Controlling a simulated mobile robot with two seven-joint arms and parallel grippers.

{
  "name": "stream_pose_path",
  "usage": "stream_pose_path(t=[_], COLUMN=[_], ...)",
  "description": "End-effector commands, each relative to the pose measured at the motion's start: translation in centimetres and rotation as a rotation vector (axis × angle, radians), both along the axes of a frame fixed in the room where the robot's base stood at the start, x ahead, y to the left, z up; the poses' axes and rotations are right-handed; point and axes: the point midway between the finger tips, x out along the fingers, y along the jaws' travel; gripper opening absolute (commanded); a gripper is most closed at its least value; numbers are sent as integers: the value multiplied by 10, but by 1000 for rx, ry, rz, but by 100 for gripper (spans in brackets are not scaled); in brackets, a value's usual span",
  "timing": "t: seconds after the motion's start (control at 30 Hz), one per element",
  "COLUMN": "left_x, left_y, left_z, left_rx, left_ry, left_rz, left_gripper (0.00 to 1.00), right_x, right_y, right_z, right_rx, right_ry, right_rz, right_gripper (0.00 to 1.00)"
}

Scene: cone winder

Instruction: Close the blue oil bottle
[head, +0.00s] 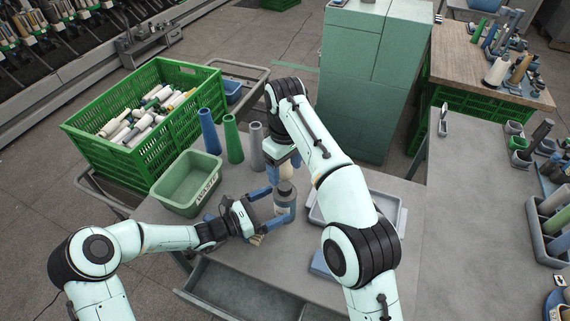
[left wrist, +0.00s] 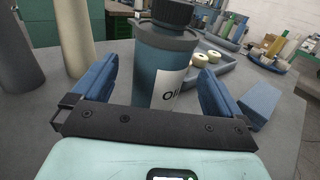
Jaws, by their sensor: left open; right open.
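The blue oil bottle (head: 285,210) stands upright on the grey table in the head view. The left wrist view shows its blue body (left wrist: 160,68), a white label with partly visible lettering, and a black cap (left wrist: 172,13) on top. Whether the cap is tight cannot be told. My left gripper (head: 281,203) is open, with its blue fingers on either side of the bottle; the left wrist view shows gaps beside the body. My right gripper (head: 284,169) is open above the bottle, pointing down, partly hidden by its own arm.
A green bin (head: 165,193) and blue (head: 209,132), green (head: 233,140) and grey (head: 256,147) cones stand left of the bottle. A green crate (head: 150,145) holds many spools. A grey tray (left wrist: 240,68) and a blue block (left wrist: 258,107) lie to the right. An open drawer (head: 240,290) is in front.

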Motion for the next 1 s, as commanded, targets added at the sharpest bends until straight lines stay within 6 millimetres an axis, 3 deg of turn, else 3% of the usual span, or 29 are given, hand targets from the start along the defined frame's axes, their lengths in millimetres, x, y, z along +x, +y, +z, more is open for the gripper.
stream_pose_path(t=[0.2, 0.4, 0.6, 1.0], left_x=[-25, -40, -46, -46], left_y=[47, 74, 83, 83], left_z=[-3, -1, -1, 0], left_rx=[3, 2, 0, 0], left_ry=[3, 1, 1, 1], left_rz=[5, 3, 1, 0], left_gripper=[100, 100, 100, 100], right_x=[-4, -5, -5, -5], right_y=[0, 0, 0, 0], right_z=[-13, -17, -19, -18], right_rx=[0, 0, 0, 0], right_ry=[8, 11, 11, 11], right_rz=[0, 0, 0, 0], right_gripper=[70, 70, 70, 70])
